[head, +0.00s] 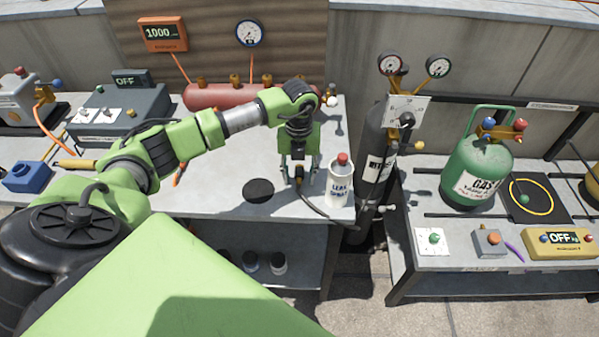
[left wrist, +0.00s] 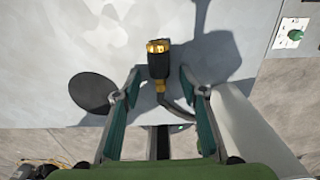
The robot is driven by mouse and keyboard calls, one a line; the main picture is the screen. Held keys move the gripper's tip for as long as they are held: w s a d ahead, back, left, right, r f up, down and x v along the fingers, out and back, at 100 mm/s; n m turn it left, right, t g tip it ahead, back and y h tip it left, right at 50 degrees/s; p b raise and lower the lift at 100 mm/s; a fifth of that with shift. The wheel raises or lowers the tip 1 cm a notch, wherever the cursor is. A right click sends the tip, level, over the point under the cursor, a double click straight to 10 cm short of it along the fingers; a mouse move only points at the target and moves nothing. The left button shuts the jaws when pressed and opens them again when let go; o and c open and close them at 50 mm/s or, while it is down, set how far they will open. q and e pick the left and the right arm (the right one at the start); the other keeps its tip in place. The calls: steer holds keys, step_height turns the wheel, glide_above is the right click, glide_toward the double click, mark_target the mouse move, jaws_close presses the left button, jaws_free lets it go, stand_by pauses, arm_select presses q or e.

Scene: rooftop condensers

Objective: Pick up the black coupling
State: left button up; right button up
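The black coupling (left wrist: 158,65) has a brass end and a dark hose running from it. In the left wrist view it shows between the fingertips, with gaps on both sides. My left gripper (head: 299,168) is open and points down over the right part of the grey workbench (head: 222,192); it also shows in the left wrist view (left wrist: 159,78). In the head view the coupling is mostly hidden between the fingers, and the hose (head: 313,208) runs off to the lower right. I cannot tell its exact height against the fingertips. My right gripper is not in view.
A white leak spray bottle (head: 341,186) with a red cap stands close right of the gripper. A black disc (head: 258,191) lies to its left. A red manifold (head: 215,95) is behind. A dark cylinder (head: 377,160) and a green gas tank (head: 476,170) are farther right.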

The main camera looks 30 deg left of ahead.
mark_target(299, 178)
arm_select(q)
steer(key=c, duration=0.3)
jaws_close()
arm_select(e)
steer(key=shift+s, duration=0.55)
arm_select(q)
steer(key=shift+r, duration=0.1)
step_height(299, 178, up, 10)
steer(key=b, duration=0.2)
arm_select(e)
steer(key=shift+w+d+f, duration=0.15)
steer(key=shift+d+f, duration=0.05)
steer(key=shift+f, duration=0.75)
